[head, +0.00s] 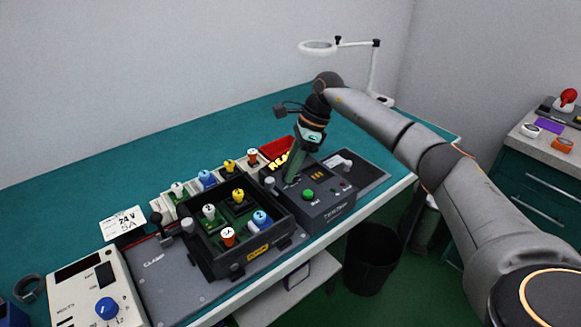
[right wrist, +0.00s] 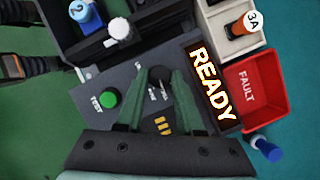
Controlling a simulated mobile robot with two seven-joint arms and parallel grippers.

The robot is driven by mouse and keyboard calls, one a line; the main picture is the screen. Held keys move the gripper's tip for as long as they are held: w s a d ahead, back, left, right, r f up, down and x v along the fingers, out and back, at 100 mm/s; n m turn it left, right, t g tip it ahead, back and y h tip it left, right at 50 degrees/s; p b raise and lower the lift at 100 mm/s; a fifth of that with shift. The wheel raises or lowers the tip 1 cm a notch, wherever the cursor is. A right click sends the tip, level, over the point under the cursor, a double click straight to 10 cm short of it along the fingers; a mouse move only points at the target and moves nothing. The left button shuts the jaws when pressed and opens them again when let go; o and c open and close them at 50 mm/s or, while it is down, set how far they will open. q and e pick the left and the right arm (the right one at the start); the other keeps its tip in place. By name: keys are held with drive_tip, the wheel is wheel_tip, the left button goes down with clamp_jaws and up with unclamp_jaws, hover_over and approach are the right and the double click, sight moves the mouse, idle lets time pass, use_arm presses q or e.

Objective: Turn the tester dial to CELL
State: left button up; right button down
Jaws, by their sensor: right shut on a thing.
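The tester (head: 328,207) is a dark grey box at the right end of the bench fixture, with a green button (head: 308,194) on its top. My right gripper (head: 291,179) reaches down onto the tester from above. In the right wrist view, the green fingers of my right gripper (right wrist: 161,76) are shut on the black dial (right wrist: 160,74). Small white labels sit around the dial, partly covered by the fingers, so I cannot read which one it points to. The green TEST button (right wrist: 107,98) is beside it. The dial is hidden in the head view. My left gripper is not in view.
A black rack (head: 245,262) with several coloured-top parts stands left of the tester. A lit READY sign (right wrist: 212,84) and a red FAULT bin (right wrist: 257,87) lie close beside the gripper.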

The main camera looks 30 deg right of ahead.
idle(0.4)
drive_tip(key=c, duration=0.5)
unclamp_jaws()
drive_tip(key=shift+c, duration=0.2)
drive_tip(key=v, duration=1.2)
drive_tip(key=shift+r, duration=0.3)
drive_tip(key=shift+s, duration=0.1)
